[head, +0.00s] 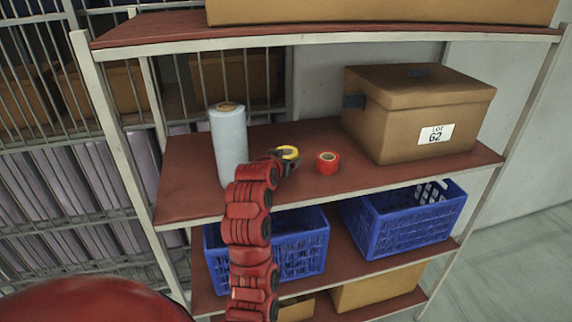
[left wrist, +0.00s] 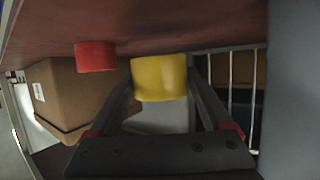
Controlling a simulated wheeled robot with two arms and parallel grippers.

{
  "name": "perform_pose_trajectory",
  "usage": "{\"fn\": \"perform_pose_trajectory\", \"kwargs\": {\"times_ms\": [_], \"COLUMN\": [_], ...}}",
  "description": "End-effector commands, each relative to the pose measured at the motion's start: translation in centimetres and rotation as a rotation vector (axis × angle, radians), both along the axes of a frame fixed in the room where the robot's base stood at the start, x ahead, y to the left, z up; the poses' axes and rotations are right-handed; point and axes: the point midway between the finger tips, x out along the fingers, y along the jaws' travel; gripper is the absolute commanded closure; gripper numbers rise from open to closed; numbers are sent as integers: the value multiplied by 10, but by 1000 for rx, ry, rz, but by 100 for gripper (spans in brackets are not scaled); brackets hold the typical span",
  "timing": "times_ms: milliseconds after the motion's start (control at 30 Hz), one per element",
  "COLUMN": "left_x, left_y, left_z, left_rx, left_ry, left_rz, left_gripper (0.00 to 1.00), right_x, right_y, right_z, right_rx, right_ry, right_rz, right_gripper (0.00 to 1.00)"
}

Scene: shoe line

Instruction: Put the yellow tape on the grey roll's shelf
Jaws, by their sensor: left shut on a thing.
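The yellow tape (head: 288,153) is held in my left gripper (head: 284,158) over the middle shelf, between the grey roll and a red tape. In the left wrist view the yellow tape (left wrist: 158,78) sits between the two fingers of my left gripper (left wrist: 162,88). That view is turned over, with the shelf board at the top. The grey roll (head: 230,145) stands upright on the same shelf (head: 190,190), left of the gripper. It fills the right side of the left wrist view (left wrist: 290,90). I cannot tell whether the tape touches the board. My right gripper is not in view.
The red tape (head: 327,162) lies close to the right of the gripper. A lidded brown box (head: 415,115) labelled "LOT 62" stands further right. Blue crates (head: 405,220) are on the shelf below. An upper shelf (head: 300,28) overhangs. Bare board shows near the front edge.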

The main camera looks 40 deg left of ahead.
Motion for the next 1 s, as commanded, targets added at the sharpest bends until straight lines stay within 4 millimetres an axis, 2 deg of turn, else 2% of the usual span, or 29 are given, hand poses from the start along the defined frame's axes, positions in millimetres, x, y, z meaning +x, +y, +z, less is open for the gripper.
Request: {"fn": "perform_pose_trajectory", "kwargs": {"times_ms": [133, 267, 567, 600, 667, 700, 1000], "left_x": [-1, -1, 0, 0, 0, 0, -2], "left_y": [0, 0, 0, 0, 0, 0, -1], "left_z": [-20, -36, -39, -37, -37, -37, -34], "left_rx": [-5, -2, 0, 0, 0, 0, 1], "left_ry": [7, 4, 0, 0, 0, 0, -1], "left_rz": [0, 0, 0, 0, 0, 0, 1], "left_gripper": [75, 75, 75, 12, 1, 0, 0], "right_x": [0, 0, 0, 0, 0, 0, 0], "right_y": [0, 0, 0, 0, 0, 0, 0], "right_z": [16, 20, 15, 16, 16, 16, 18], "right_rx": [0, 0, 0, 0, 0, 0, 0], "right_ry": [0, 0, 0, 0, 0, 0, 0], "right_rz": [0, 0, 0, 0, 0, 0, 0], "right_gripper": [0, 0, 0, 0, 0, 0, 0]}}
